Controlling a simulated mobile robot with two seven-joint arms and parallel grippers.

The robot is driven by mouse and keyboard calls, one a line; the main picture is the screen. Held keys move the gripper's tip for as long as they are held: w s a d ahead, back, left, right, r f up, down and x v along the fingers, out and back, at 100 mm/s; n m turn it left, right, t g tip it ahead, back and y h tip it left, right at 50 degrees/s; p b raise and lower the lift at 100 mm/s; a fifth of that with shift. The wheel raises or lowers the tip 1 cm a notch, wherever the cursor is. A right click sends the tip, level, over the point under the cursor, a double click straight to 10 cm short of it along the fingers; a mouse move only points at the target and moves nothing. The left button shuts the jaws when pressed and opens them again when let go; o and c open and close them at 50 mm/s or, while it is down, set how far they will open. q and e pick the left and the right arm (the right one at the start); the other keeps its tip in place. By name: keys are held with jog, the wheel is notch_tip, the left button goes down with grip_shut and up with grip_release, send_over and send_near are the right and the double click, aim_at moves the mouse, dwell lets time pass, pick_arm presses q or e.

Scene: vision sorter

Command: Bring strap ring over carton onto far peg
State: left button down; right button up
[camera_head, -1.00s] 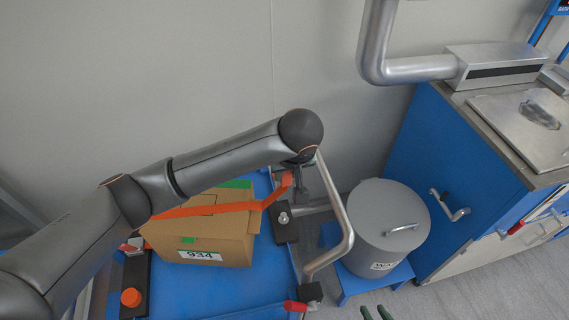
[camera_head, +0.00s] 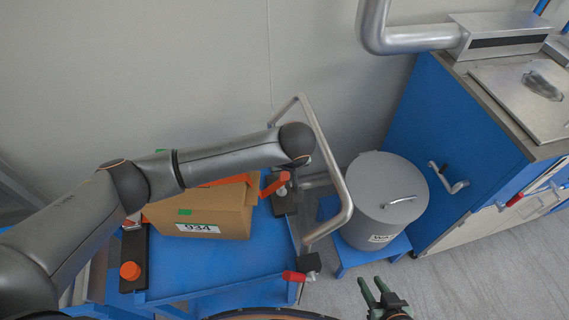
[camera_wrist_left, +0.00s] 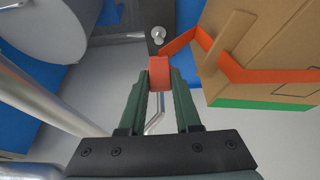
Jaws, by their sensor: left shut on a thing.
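The carton (camera_head: 205,220) with label 934 sits on the blue cart. The orange strap (camera_head: 222,183) runs across its top; it also shows in the wrist view (camera_wrist_left: 240,72). My left gripper (camera_wrist_left: 159,82) is shut on the orange strap ring (camera_wrist_left: 159,71) at the strap's right end. In the head view my arm mostly hides this gripper. The far peg (camera_wrist_left: 158,34) is a silver post on a black plate beside the carton, just beyond the ring in the wrist view; in the head view it stands just below the ring (camera_head: 282,190). My right gripper (camera_head: 373,291) is open and empty at the bottom.
A bent metal rail (camera_head: 345,205) rises at the cart's right side, close to my left gripper. A grey lidded bin (camera_head: 385,205) stands on a blue stool beyond it. A blue cabinet (camera_head: 445,130) stands right.

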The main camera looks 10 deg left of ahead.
pick_arm(q)
notch_tip(320, 180, down, 7)
jog(key=b, duration=0.6)
jog(key=shift+f+b, duration=0.75)
jog(key=shift+f, duration=1.45)
jog(key=c, duration=0.5)
grip_release()
jog(key=p+v, duration=0.1)
jog(key=v, duration=1.1)
jog(key=shift+s+r+p, duration=0.2)
jog(key=shift+p, duration=0.2)
